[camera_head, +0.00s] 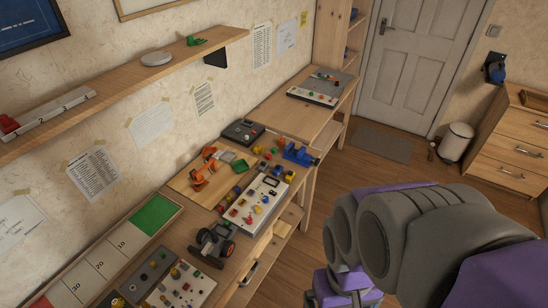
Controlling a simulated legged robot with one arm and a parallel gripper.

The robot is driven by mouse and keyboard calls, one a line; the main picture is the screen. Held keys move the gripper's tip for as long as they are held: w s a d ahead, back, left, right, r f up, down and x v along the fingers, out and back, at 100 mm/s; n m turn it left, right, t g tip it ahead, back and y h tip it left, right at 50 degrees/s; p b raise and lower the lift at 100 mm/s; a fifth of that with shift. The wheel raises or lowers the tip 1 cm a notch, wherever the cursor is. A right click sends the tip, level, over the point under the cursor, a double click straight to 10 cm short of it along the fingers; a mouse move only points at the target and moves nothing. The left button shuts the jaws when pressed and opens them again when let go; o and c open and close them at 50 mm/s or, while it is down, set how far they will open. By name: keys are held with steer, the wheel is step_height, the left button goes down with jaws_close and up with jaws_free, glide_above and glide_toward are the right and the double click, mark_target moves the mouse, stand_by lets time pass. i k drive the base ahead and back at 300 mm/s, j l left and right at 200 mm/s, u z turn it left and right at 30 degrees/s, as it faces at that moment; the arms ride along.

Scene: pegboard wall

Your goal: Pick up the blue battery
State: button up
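I cannot make out a blue battery for certain. A blue object (300,154) sits at the right edge of the cluttered wooden workbench (188,228); it is too small to tell what it is. Small coloured pieces, some perhaps blue, lie around it and on the white panel (270,188) in front of it. My grey and purple arm fills the lower right, over the floor and apart from the bench. My gripper's fingers do not show.
An orange toy-like machine (204,172), a dark box (243,131) and a grey-black wheeled vehicle (213,242) crowd the bench. A second table with another panel (313,96) stands behind. A wall shelf (120,82) overhangs the left. Open floor lies towards the door (415,60).

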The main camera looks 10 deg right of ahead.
mark_target(279, 169)
steer(key=i+l, duration=0.4)
steer(key=i, duration=0.15)
steer(key=i+l, duration=0.4)
steer(key=i, duration=0.2)
